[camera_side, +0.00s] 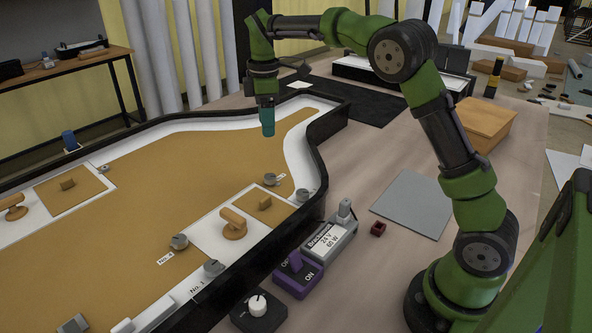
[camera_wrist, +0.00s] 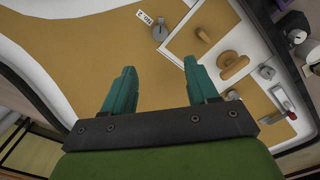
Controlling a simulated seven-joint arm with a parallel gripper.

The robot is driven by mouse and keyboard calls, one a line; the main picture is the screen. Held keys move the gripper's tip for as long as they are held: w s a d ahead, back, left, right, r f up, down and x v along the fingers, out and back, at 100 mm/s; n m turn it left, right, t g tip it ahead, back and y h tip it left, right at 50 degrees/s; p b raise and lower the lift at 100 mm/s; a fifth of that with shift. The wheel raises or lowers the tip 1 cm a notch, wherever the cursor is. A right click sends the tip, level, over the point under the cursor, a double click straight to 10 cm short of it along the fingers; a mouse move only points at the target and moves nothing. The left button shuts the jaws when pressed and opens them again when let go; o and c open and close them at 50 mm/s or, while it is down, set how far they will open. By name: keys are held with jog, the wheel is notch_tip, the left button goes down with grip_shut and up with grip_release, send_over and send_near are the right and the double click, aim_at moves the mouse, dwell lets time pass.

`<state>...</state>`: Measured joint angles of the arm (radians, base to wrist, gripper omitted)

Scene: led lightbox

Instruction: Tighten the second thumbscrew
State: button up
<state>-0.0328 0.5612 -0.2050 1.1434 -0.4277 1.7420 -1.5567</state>
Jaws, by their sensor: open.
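My gripper (camera_side: 267,130) hangs with its teal fingers pointing down, above the tan panel of the lightbox (camera_side: 130,195). In the wrist view the gripper (camera_wrist: 159,66) shows its two fingers apart with nothing between them. Several grey thumbscrews stand around a white-bordered plate: one at its far corner (camera_side: 270,178), one at the right (camera_side: 303,195), one marked No. 4 (camera_side: 179,241) and one by the No. 1 label (camera_side: 214,266). A thumbscrew (camera_wrist: 160,32) beside a small label lies beyond the fingertips in the wrist view.
The lightbox has a raised black wall (camera_side: 318,212). Outside it stand a power supply (camera_side: 328,240), a purple switch (camera_side: 297,273) and a dial (camera_side: 258,306). A grey mat (camera_side: 412,203) lies bare.

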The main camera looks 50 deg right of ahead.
aim_at(269, 176)
notch_tip(269, 176, down, 15)
jog(key=shift+r, duration=0.15)
jog(key=shift+c, duration=0.4)
jog(key=c, duration=1)
